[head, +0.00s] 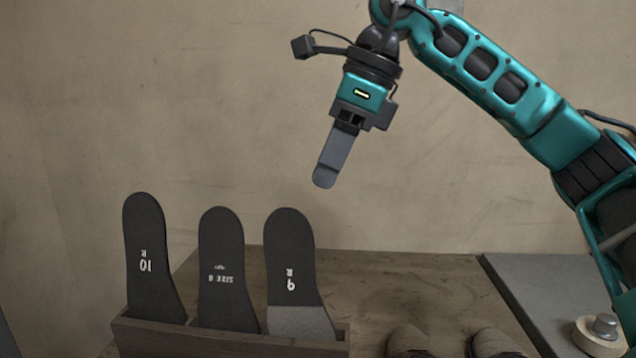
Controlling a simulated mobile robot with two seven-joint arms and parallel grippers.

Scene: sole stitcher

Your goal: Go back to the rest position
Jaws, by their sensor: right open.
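My right gripper (325,180) hangs in the upper middle of the head view, on the teal arm that comes in from the right. It points down and a little left, in front of the wall and above the rack. It is open, with nothing seen in it; its fingers overlap from this angle. My left gripper is not in view.
A wooden rack (230,345) holds three dark soles upright: one marked 10 R (148,250), one marked size 8 (222,260) and one marked 9 R (290,255). Two brown rounded shapes (410,343) (492,343) show at the bottom edge. A grey slab (525,290) with a round knob (603,328) lies right.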

